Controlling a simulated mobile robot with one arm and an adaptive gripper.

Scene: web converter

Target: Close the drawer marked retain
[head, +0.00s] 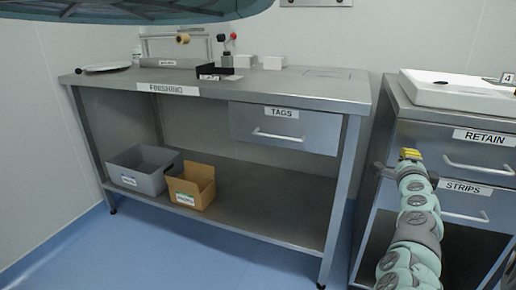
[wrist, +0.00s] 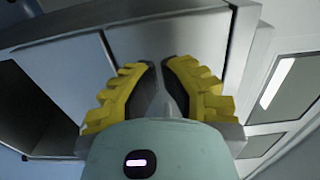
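The drawer marked RETAIN (head: 480,152) is the upper drawer of the grey cabinet at the right in the head view. It has a white label and a bar handle, and the picture edge cuts it off. How far it stands out is hard to tell. My gripper (head: 410,154) is just left of the drawer front in this view, with no clear contact. In the wrist view its yellow fingers (wrist: 160,66) are close together with only a narrow gap, and nothing is held. Plain grey metal panels (wrist: 180,35) lie beyond the fingertips there; no label shows.
The STRIPS drawer (head: 465,203) is below RETAIN. A white tray (head: 455,92) sits on the cabinet top. The finishing bench (head: 330,85) stands at left, with a TAGS drawer (head: 285,128) and two bins on its lower shelf. Blue floor (head: 225,255) is clear in front.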

